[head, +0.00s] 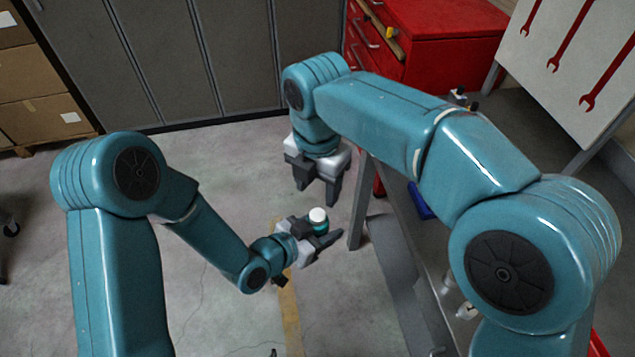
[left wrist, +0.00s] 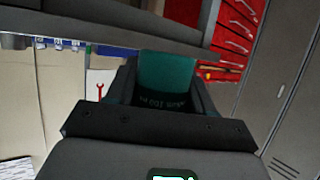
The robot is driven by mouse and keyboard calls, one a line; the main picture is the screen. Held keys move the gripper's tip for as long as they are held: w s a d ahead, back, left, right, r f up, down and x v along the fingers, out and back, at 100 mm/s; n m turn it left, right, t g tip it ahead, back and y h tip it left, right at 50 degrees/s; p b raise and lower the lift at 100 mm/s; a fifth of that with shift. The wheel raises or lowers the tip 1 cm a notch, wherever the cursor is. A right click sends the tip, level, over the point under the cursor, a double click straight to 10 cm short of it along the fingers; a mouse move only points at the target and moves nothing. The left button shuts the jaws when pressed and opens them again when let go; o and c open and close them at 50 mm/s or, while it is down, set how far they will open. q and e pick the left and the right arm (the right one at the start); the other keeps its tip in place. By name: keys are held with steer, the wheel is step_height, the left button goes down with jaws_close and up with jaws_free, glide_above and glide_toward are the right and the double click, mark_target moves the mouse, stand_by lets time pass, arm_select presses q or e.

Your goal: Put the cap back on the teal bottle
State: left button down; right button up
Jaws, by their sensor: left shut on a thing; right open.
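The teal bottle (head: 321,228) is held upright between the fingers of my left gripper (head: 324,236), in the middle of the head view. The white cap (head: 318,214) is on top of the bottle; I cannot tell how firmly it is seated. In the left wrist view the bottle (left wrist: 165,82) shows between the jaws, with dark print on its side; the cap is not visible there. My right gripper (head: 319,190) points down, open and empty, its fingers apart from the cap and just above it in the picture.
A grey bench (head: 398,262) with a metal leg stands right of the grippers. A red drawer cabinet (head: 440,40) and grey lockers (head: 170,60) are behind. Cardboard boxes (head: 40,85) are at the far left. The floor around the left gripper is clear.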

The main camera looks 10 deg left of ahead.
mark_target(318, 214)
steer(key=shift+f, duration=0.1)
steer(key=shift+f, duration=3.95)
jaws_close()
steer(key=m, duration=0.6)
steer(key=shift+o, duration=0.4)
jaws_free()
